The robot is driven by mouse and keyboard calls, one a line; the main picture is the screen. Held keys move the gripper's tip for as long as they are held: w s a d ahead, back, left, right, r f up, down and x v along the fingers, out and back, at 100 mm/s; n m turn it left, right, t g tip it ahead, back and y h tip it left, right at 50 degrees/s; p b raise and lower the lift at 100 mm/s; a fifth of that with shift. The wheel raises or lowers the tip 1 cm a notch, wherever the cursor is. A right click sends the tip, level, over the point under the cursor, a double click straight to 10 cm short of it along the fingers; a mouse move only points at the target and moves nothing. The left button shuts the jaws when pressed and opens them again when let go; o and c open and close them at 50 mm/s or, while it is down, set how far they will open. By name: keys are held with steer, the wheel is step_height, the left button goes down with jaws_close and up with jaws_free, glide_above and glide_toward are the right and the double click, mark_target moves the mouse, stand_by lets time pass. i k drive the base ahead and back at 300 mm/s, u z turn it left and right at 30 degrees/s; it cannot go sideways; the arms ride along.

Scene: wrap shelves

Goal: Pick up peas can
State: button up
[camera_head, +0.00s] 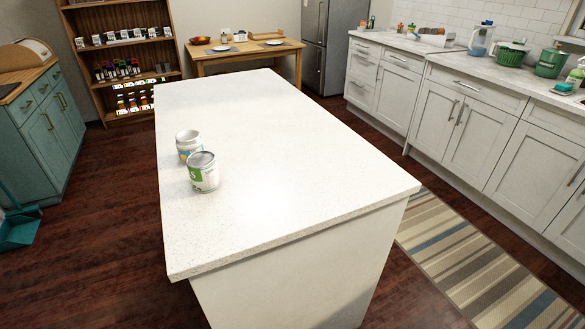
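Two cans stand upright on the left side of the white island countertop (285,205). The nearer can (204,176) has a silver lid and a white label with a green patch, and looks like the peas can, though its text is too small to read. The other can (187,142) stands just behind it, with a white top and a label with blue and yellow. The nearer can partly covers its lower part. My gripper is not in view.
The rest of the island top is clear. A striped rug (470,255) lies on the floor to the right, before white cabinets (470,125). A teal cabinet (45,130) stands at left. A shelf (125,50) and wooden table (245,52) stand at the back.

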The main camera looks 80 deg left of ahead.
mark_target(202, 166)
steer(key=z, duration=0.15)
steer(key=k, duration=1.15)
steer(key=u, duration=2.35)
steer(key=i, duration=0.5)
